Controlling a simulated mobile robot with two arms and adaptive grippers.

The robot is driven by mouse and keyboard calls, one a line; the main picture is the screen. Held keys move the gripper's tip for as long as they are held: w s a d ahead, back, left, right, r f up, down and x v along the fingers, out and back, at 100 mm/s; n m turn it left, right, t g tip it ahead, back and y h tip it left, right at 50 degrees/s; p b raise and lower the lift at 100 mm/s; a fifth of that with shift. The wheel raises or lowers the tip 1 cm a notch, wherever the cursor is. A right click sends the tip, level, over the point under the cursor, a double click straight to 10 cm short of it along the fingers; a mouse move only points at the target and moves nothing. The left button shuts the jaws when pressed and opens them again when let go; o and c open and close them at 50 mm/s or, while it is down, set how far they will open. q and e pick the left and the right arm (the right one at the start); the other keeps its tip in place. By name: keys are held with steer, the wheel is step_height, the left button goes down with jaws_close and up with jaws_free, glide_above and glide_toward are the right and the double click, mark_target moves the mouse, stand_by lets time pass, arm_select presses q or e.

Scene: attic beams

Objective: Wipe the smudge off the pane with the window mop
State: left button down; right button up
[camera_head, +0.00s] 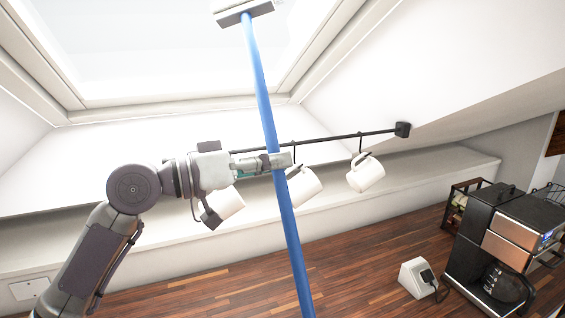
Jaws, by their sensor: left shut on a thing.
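The window mop has a long blue handle (262,95) that runs from the bottom middle up to a flat grey-and-white head (243,12) at the top edge. The head shows in front of the pane (160,50) of the slanted roof window; whether it touches the glass I cannot tell. My left gripper (279,162) is shut on the blue handle around its middle. No smudge can be made out on the bright part of the pane in view. My right gripper does not show.
A dark rail (345,136) with white mugs (366,173) hanging from it runs behind the handle, close to my left gripper. A coffee machine (510,235) and a small white box (415,278) stand on the wooden surface at the right. The wood at the bottom middle is clear.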

arm_select(q)
steer(key=shift+d, duration=0.1)
steer(key=v, duration=0.3)
steer(key=shift+a+b, duration=0.3)
steer(key=shift+b, duration=0.05)
steer(key=shift+d+r, duration=0.1)
steer(key=shift+d, duration=0.05)
steer(key=p+x, duration=0.1)
steer(key=x, duration=0.2)
steer(key=shift+d+r+p, duration=0.1)
steer(key=shift+r+p, duration=0.05)
steer(key=shift+p, duration=0.15)
steer(key=shift+d, duration=0.15)
